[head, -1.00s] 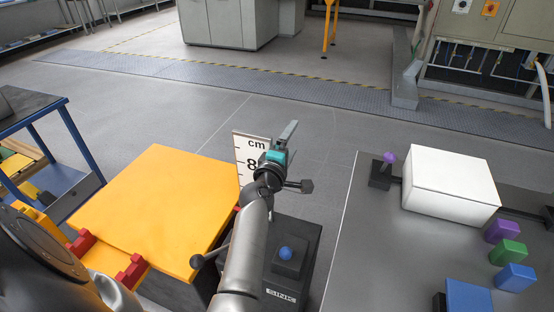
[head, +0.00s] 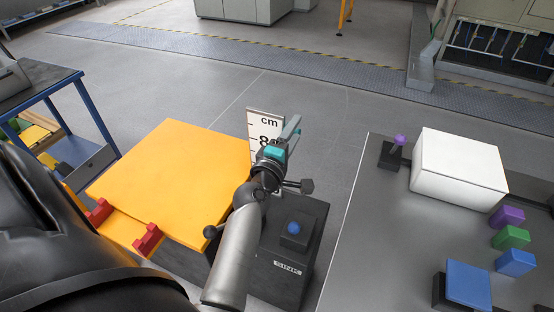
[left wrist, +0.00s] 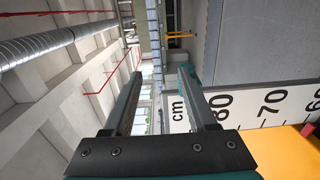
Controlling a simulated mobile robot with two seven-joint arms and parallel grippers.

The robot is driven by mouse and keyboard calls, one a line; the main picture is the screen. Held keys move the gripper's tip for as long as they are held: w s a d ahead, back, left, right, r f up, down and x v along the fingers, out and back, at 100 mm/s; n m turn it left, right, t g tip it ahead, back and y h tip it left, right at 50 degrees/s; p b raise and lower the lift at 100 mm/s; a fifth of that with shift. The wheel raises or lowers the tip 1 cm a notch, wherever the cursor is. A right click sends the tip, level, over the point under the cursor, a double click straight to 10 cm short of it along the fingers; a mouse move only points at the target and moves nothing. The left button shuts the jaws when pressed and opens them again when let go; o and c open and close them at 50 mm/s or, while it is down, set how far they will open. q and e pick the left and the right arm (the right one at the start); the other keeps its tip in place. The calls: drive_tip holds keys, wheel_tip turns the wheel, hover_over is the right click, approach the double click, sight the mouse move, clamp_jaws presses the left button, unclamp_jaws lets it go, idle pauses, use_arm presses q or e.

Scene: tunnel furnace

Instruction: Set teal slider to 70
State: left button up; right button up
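A white scale plate (head: 257,127) marked "cm" stands upright behind my left gripper, at the far edge of the yellow panel. In the left wrist view the scale (left wrist: 236,104) shows 80, 70 and part of 60. My left gripper (head: 293,127) is just right of the scale in the head view, with a teal block on its body. In the left wrist view its two fingers (left wrist: 160,88) stand apart with no object clearly between them. A small teal patch shows by the right fingertip; I cannot tell if it is the slider. My right gripper is not in view.
A yellow panel (head: 165,185) lies left of my arm. A dark box with a blue button (head: 294,228) and a "SINK" label is right of it. A grey table (head: 385,240) at the right bears a white box (head: 459,172), a purple-knobbed lever (head: 399,140) and coloured blocks. Open floor lies beyond.

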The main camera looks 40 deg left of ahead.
use_arm(q)
drive_tip(key=v, duration=0.9)
drive_tip(key=shift+s+f, duration=0.3)
idle(0.3)
drive_tip(key=shift+d, duration=0.1)
idle(0.3)
drive_tip(key=shift+d, duration=0.1)
